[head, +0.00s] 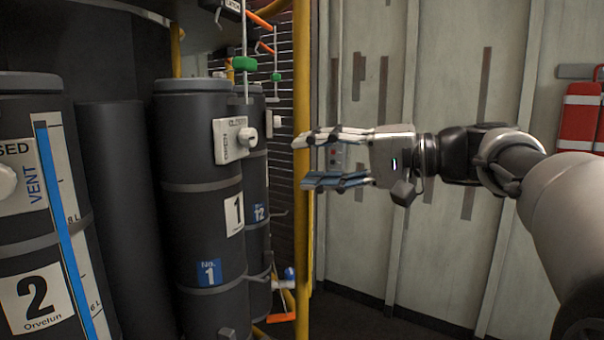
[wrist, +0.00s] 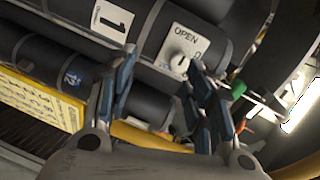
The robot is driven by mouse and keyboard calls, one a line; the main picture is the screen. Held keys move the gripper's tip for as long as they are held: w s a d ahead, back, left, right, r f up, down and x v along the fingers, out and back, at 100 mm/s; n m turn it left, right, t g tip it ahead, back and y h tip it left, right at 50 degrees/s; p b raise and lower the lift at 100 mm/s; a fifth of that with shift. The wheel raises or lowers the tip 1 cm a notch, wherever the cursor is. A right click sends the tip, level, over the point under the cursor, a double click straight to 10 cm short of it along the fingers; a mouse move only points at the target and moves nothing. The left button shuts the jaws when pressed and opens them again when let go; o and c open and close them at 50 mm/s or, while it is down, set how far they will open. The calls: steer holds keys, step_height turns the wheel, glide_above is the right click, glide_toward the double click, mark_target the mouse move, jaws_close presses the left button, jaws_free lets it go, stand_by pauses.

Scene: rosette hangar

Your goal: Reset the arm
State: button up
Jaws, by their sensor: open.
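My gripper (head: 308,160) is open and empty in the head view. It points left, held level in the air in front of a yellow pole. My arm (head: 520,170) reaches in from the right edge. The fingers also show in the wrist view (wrist: 165,95), spread apart with nothing between them. Past the fingertips is the dark cylinder marked 1 (head: 205,270), with a white OPEN plate and knob (head: 232,140). The plate and knob also show in the wrist view (wrist: 182,48), beyond the fingers. The gripper appears apart from them.
The yellow pole (head: 303,260) stands close by the fingertips. A cylinder marked 2 (head: 35,250) with a blue strip stands at the left. Green and orange handles (head: 244,63) hang above. A pale panelled wall (head: 380,255) is behind, with red equipment (head: 580,120) at the right.

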steer(key=s+a+f+g+h, duration=0.1)
steer(key=s+a+f+h, duration=0.3)
steer(key=s+f, duration=0.4)
steer(key=s+d+f+n+h, duration=0.1)
steer(key=s+d+f+h, duration=0.4)
steer(key=s+f, duration=0.5)
steer(key=s+d+f+n+g+h, duration=0.1)
steer(key=s+d+f+h, duration=0.5)
steer(key=s+f, duration=0.4)
step_height(320, 180, down, 6)
steer(key=shift+d+r, duration=0.15)
steer(key=shift+d, duration=0.05)
steer(key=shift+s, duration=0.1)
steer(key=shift+c, duration=0.5)
